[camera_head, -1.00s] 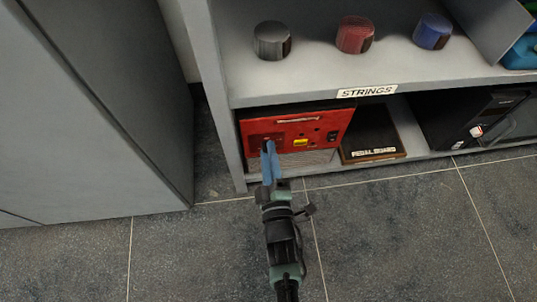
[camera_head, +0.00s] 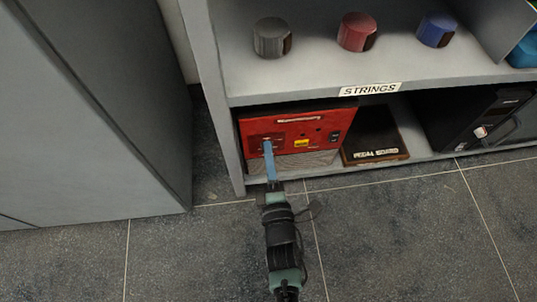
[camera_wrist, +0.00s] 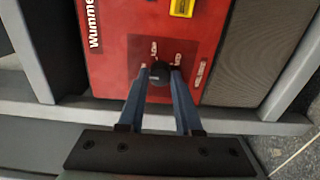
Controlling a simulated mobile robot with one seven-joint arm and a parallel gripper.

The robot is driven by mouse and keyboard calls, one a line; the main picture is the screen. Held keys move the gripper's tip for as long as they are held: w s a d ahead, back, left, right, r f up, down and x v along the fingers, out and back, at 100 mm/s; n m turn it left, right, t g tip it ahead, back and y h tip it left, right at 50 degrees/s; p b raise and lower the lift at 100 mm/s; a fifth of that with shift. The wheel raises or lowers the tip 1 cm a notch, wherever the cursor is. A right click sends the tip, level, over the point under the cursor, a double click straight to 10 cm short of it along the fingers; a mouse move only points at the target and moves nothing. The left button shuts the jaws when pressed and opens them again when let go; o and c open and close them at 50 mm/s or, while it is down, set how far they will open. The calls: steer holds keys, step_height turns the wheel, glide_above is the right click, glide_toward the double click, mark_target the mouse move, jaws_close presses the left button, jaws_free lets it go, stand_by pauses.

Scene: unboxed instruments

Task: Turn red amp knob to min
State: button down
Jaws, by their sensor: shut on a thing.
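The red amp (camera_head: 297,122) stands on the bottom shelf at the left; its red panel also fills much of the wrist view (camera_wrist: 115,40). Its round black knob (camera_wrist: 159,73) sits on a darker square of the panel, with small white labels around it. My gripper (camera_wrist: 160,78) has its two blue fingers on either side of the knob and is shut on it. In the head view my gripper (camera_head: 268,146) reaches the left part of the amp's front, and its fingers hide the knob there. The knob's pointer direction cannot be made out.
A pedal board box (camera_head: 375,138) lies right of the amp, and a black amp (camera_head: 460,125) stands farther right. Grey, red and blue round items sit on the shelf (camera_head: 310,78) above. A grey cabinet (camera_head: 95,110) stands at left. The floor in front is clear.

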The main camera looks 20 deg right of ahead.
steer(key=c, duration=0.6)
jaws_free()
steer(key=p+v, duration=0.5)
steer(key=v, duration=0.8)
